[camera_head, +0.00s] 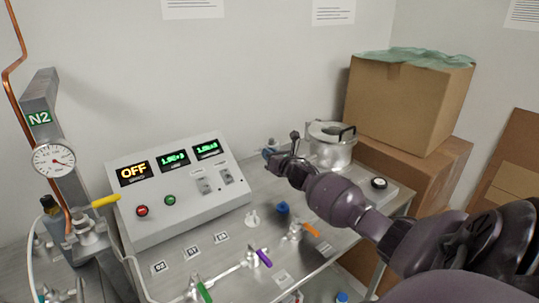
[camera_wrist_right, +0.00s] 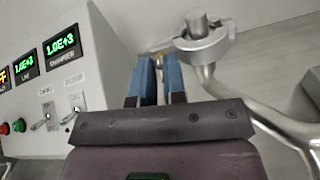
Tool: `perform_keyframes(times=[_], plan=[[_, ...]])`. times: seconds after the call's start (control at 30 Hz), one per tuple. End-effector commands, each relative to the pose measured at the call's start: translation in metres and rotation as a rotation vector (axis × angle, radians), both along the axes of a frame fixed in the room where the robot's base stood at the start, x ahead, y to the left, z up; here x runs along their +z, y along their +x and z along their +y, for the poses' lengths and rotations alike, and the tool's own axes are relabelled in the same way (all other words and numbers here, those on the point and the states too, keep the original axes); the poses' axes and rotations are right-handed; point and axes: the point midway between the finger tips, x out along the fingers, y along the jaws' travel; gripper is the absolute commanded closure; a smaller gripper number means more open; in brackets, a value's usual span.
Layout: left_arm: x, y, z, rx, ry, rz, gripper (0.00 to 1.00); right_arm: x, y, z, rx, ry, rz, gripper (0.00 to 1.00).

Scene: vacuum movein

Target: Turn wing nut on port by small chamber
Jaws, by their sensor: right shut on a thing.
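The small chamber (camera_head: 330,152) is a shiny metal vessel with a lid and dark handle, at the back right of the bench in the head view. My right gripper (camera_head: 269,152) reaches in from the right, with its fingertips just left of the chamber. In the right wrist view its two blue fingers (camera_wrist_right: 149,62) are close together, at the side of a metal clamp (camera_wrist_right: 202,45) around a pipe. The fingers are shut on the wing nut of this port clamp. The wing nut is mostly hidden by the fingertips. My left gripper is not in view.
A control box (camera_head: 180,190) with displays, one reading OFF, stands left of the gripper. Valves with purple (camera_head: 264,258) and orange (camera_head: 311,230) handles are on the bench (camera_head: 222,262) in front. Cardboard boxes (camera_head: 412,100) stand at the right. A curved metal pipe (camera_wrist_right: 262,115) passes right of the fingers.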

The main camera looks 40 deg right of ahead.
Motion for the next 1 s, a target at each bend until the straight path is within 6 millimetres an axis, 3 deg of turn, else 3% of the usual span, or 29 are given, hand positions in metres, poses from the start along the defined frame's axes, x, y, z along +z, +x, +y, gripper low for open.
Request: perform_keyframes(times=[1.0], plan=[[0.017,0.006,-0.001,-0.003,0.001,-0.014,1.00,0.000,0.000,-0.002,0.001,0.881,-0.100,1.00]])
